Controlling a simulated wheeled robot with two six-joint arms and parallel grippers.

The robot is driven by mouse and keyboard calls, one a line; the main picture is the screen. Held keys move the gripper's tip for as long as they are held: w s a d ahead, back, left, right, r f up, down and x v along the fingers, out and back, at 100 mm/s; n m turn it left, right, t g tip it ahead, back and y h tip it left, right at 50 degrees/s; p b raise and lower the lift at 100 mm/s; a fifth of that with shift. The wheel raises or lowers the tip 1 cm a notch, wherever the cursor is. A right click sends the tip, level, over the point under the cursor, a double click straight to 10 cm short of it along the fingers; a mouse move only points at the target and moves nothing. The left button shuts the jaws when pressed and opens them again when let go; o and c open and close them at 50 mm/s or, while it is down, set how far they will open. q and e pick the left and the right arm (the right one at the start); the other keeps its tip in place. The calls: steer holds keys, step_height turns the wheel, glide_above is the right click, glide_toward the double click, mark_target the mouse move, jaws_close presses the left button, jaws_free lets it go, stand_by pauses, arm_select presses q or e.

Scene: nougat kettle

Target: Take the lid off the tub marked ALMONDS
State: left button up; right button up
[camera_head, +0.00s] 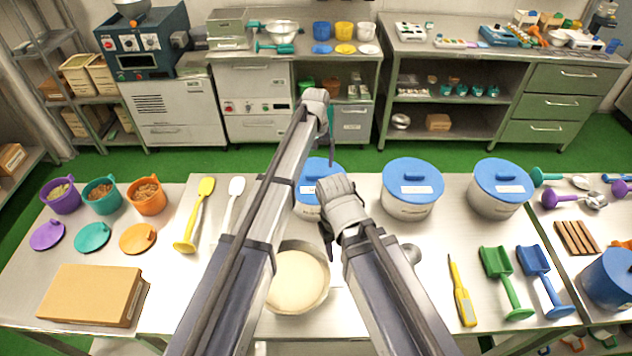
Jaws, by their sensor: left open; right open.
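Three white tubs with blue lids stand in a row on the table: a left tub (306,210), a middle tub (408,208) and a right tub (494,206). Each lid has a blue handle and a pale label; the lettering is too small to read, so I cannot tell which is ALMONDS. All three lids are on. My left gripper (330,140) is open, above and behind the left tub's lid (318,167). My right gripper (327,235) is open, in front of the left tub. My arms and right gripper partly hide that tub.
A bowl of pale contents (297,282) sits between my arms. A cardboard box (88,295) and small open tubs with lids beside them are at left. A yellow tool (461,290), green scoop (505,280) and blue scoop (543,280) lie at right.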

mark_target(316, 174)
arm_select(q)
step_height(316, 174, down, 5)
steer(key=b, duration=0.4)
steer(key=shift+s, duration=0.1)
arm_select(e)
step_height(316, 174, down, 5)
arm_select(q)
steer(key=shift+r, duration=0.1)
arm_select(e)
steer(key=shift+r, duration=0.1)
arm_select(q)
steer(key=c, duration=1.1)
step_height(316, 174, up, 10)
steer(key=p, duration=0.9)
steer(key=shift+p, duration=0.4)
arm_select(e)
step_height(316, 174, up, 10)
arm_select(q)
steer(key=shift+r, duration=0.1)
arm_select(e)
steer(key=shift+r, duration=0.1)
arm_select(q)
steer(key=shift+r+p, duration=1.4)
steer(key=shift+p, duration=0.05)
arm_select(e)
steer(key=shift+r, duration=1.4)
